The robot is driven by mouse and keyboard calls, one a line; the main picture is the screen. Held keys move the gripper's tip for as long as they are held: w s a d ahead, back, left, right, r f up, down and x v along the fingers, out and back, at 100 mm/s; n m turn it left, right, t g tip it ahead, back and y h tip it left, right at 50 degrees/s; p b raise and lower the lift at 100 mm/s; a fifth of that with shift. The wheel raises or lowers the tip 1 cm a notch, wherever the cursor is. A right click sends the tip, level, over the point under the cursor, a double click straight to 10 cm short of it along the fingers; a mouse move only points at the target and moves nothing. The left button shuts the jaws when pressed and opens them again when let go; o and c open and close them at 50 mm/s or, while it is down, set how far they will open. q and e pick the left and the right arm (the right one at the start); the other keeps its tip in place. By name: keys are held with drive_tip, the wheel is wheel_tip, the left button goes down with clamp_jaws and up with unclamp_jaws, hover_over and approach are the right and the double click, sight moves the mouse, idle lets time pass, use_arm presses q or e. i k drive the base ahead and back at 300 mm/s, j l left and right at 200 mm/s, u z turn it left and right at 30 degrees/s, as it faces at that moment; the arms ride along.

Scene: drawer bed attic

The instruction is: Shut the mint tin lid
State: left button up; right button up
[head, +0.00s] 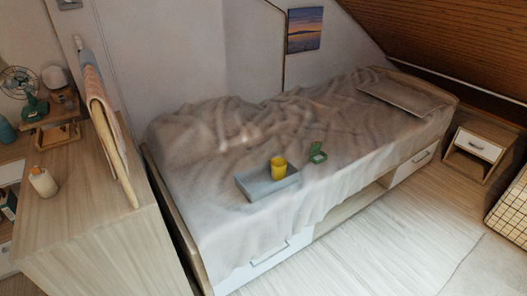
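Neither of my grippers is in the head view, and nothing touches the tin.
The bed (224,243) fills the middle. A grey tray (254,191) on it holds a yellow cup (278,168). A nightstand (476,149) stands at the right. The front floor (372,250) is clear.

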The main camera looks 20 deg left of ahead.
sight(317, 147)
drive_tip(key=u, duration=0.25)
drive_tip(key=i+l+u, duration=0.1)
drive_tip(key=i+l, duration=0.15)
drive_tip(key=i, duration=0.15)
drive_tip(key=i+l, duration=0.3)
drive_tip(key=i+j+u, duration=0.05)
drive_tip(key=i, duration=0.05)
